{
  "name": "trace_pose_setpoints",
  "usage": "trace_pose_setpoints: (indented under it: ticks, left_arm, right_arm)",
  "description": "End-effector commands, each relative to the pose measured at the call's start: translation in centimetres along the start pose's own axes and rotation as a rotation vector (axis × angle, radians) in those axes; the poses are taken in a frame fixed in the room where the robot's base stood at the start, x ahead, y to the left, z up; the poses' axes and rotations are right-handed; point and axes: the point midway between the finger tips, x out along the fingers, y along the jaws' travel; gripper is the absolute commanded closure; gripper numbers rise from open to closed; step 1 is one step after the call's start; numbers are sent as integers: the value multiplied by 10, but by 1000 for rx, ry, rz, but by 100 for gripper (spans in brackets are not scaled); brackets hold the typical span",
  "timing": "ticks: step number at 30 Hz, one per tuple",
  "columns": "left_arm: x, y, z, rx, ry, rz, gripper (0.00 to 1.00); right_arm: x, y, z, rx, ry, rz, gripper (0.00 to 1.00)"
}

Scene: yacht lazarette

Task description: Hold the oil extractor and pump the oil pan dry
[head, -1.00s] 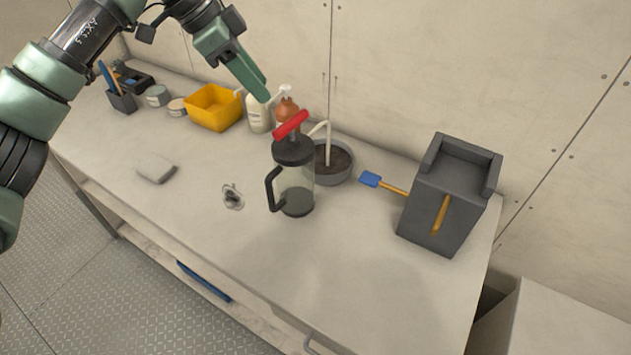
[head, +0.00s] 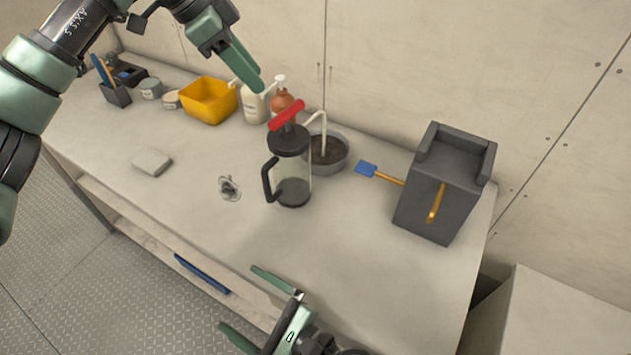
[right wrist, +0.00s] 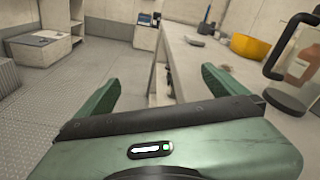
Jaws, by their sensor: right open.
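The oil extractor (head: 295,180) stands upright on the bench, a clear cylinder with a black lid, black side handle and red T-handle (head: 287,114). Part of it shows at the right edge in the right wrist view (right wrist: 284,100). Its pale tube runs into the grey round oil pan (head: 335,167) behind it, which has dark contents. My left gripper (head: 258,84) hangs above and behind the extractor, touching nothing; its finger gap cannot be made out. My right gripper (head: 239,297) is open and empty at the bench's front edge, in front of the extractor; its spread fingers show in the right wrist view (right wrist: 158,80).
A dark grey box-like stand (head: 440,195) and blue-headed tool (head: 367,169) are right of the pan. A yellow bin (head: 209,101), white bottle (head: 254,105) and brown pump bottle (head: 285,103) line the back. A folded cloth (head: 152,162) lies left. The front right bench is clear.

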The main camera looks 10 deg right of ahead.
Motion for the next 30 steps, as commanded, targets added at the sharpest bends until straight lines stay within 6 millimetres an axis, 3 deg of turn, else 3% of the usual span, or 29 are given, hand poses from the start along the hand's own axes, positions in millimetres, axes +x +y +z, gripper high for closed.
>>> trace_pose_setpoints:
  ticks: [1, 6, 12, 15, 18, 23, 30]
  left_arm:
    - [0, 0, 0, 0, 0, 0, 64]
    - [0, 0, 0, 0, 0, 0, 64]
    - [0, 0, 0, 0, 0, 0, 64]
    - [0, 0, 0, 0, 0, 0, 64]
    - [0, 0, 0, 0, 0, 0, 64]
    - [0, 0, 0, 0, 0, 0, 64]
    - [0, 0, 0, 0, 0, 0, 64]
  right_arm:
    - [5, -33, -2, 32, -12, -26, 0]
    - [15, -133, -12, 217, -36, -117, 0]
    - [17, -227, -25, 347, -57, -188, 0]
    - [16, -255, -29, 370, -59, -204, 0]
    - [16, -272, -32, 381, -60, -212, 0]
    - [25, -281, -32, 387, -62, -216, 0]
    - [61, -289, -31, 387, -62, -216, 0]
